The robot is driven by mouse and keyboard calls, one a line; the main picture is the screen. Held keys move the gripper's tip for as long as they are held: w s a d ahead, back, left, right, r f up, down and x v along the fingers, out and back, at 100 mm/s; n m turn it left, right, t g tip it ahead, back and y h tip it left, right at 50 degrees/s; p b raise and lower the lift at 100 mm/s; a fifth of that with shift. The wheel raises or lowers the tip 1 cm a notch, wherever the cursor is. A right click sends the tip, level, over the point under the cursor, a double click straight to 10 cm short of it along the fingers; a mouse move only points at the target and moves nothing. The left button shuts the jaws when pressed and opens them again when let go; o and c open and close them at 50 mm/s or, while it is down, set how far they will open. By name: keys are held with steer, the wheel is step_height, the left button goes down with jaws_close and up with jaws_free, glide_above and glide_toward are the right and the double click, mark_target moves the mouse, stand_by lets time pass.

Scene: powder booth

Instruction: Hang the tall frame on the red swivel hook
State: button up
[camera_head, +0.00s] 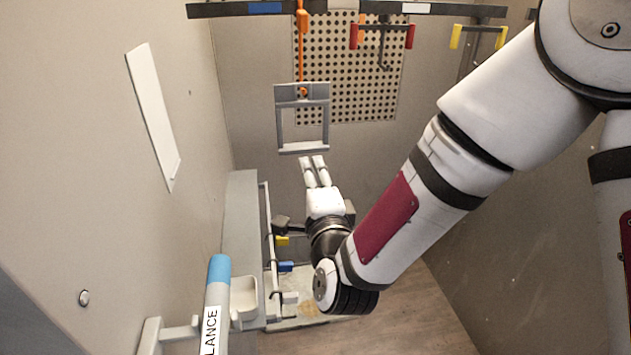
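A grey rectangular frame (279,121), a little taller than wide, hangs upright at the lower end of an orange hook (301,55). It is the only frame I can make out clearly. My gripper (313,158) points up at the frame's bottom bar, its fingertips close below it. The fingers are nearly parallel with a narrow gap; whether they touch or hold the bar is unclear. The red swivel hook (382,37) hangs to the right of the frame, with red end blocks and a dark hook below its crossbar. I see nothing hanging on it.
A dark overhead rail (345,7) with coloured labels carries the hooks. A yellow-ended hook (478,38) is at right. A perforated panel (345,80) is on the back wall. At lower left are a blue-topped tube marked LANCE (217,290) and a grey shelf (241,220).

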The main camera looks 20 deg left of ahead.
mark_target(304, 151)
steer(key=b+x, duration=0.3)
steer(key=x, duration=0.8)
steer(key=shift+w+b, duration=0.1)
steer(key=shift+b, duration=0.3)
steer(key=shift+c, duration=0.2)
jaws_close()
